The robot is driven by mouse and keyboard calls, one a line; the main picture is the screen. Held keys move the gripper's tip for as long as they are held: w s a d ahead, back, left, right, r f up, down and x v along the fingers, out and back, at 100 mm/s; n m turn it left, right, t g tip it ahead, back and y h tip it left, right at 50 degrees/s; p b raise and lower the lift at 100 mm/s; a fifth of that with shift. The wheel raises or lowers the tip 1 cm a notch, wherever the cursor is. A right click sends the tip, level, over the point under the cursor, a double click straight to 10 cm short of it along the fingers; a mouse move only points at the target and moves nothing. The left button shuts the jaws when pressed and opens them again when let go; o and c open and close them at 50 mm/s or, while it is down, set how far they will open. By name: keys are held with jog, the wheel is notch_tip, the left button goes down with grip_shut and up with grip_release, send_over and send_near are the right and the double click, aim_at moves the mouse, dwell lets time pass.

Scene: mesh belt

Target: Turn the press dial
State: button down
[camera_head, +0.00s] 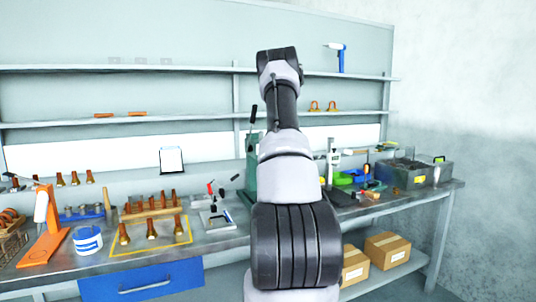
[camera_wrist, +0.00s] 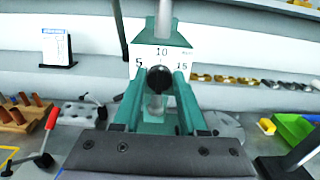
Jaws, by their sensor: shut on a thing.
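The green press (camera_head: 250,168) stands on the bench in the head view, partly hidden behind my arm. In the wrist view, its dial (camera_wrist: 159,79) shows as a round black knob in front of a white scale plate (camera_wrist: 144,52) marked 5, 10 and 15. The knob lies below the 10. My gripper (camera_wrist: 160,84) appears shut on the knob, with a green bar close on each side of it. Whether these bars are my fingers or part of the press is hard to tell. My arm hides the gripper in the head view.
A red-knobbed lever fixture (camera_wrist: 47,125) and a block with wooden pegs (camera_wrist: 24,112) stand left of the press. A green bin (camera_wrist: 293,128) is at the right. A white card on a stand (camera_head: 172,160) is behind, beneath the shelves.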

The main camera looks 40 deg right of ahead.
dwell(0.4)
jog(key=shift+c, duration=2.2)
grip_release()
jog(key=v, duration=1.1)
jog(key=shift+d, duration=0.1)
jog(key=shift+w, duration=0.1)
